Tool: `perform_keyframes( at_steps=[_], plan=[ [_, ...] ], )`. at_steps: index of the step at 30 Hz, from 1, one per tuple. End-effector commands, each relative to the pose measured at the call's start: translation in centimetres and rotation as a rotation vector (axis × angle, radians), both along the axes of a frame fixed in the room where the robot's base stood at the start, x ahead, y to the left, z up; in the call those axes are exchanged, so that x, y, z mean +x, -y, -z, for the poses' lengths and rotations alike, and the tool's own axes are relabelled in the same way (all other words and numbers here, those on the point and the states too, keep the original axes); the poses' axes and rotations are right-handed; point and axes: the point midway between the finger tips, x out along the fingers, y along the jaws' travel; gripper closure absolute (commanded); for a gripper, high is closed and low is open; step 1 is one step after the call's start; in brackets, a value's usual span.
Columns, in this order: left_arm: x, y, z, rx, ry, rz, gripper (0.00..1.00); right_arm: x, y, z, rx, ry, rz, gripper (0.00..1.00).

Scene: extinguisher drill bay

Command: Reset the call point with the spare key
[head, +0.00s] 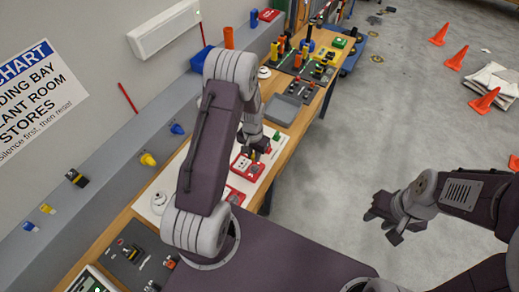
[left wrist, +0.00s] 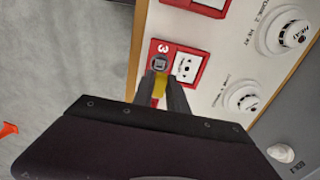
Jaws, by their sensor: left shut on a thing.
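A red call point (head: 246,168) with a white face lies on the white board along the bench. In the left wrist view the call point (left wrist: 187,68) is marked 3 and has a round grey lock-like part (left wrist: 158,64) near its edge. My left gripper (head: 259,150) is over this call point, shut on a small yellow key (left wrist: 159,86). The key's tip is close to the round part; I cannot tell whether it touches or is inside. My right gripper (head: 385,221) is empty and open over the floor, away from the bench.
Another red call point (head: 235,196) is nearer on the board, partly behind my left arm. Round white detectors (left wrist: 285,32) are on the board too. A grey tray (head: 282,109) lies beyond.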

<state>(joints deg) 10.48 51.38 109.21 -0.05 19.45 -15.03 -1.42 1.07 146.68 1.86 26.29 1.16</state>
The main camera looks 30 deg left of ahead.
Motion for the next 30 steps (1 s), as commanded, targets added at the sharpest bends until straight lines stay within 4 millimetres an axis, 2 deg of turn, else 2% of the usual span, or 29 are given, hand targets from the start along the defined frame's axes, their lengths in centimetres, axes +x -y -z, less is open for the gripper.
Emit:
perform_keyframes(
  at_steps=[10, 24, 30],
  plan=[
    [-0.1, -0.1, 0.9, 0.0, -0.001, -0.002, 1.0, 0.0, 0.0, 0.6, 0.0, 0.0, 0.0, 0.64],
    [-0.1, -0.1, 5.5, 0.0, 0.001, -0.002, 1.0, 0.0, 0.0, 4.2, 0.0, 0.0, 0.0, 0.64],
    [-0.1, -0.1, 5.5, 0.0, 0.0, -0.002, 1.0, 0.0, 0.0, 4.2, 0.0, 0.0, 0.0, 0.64]
  ],
)
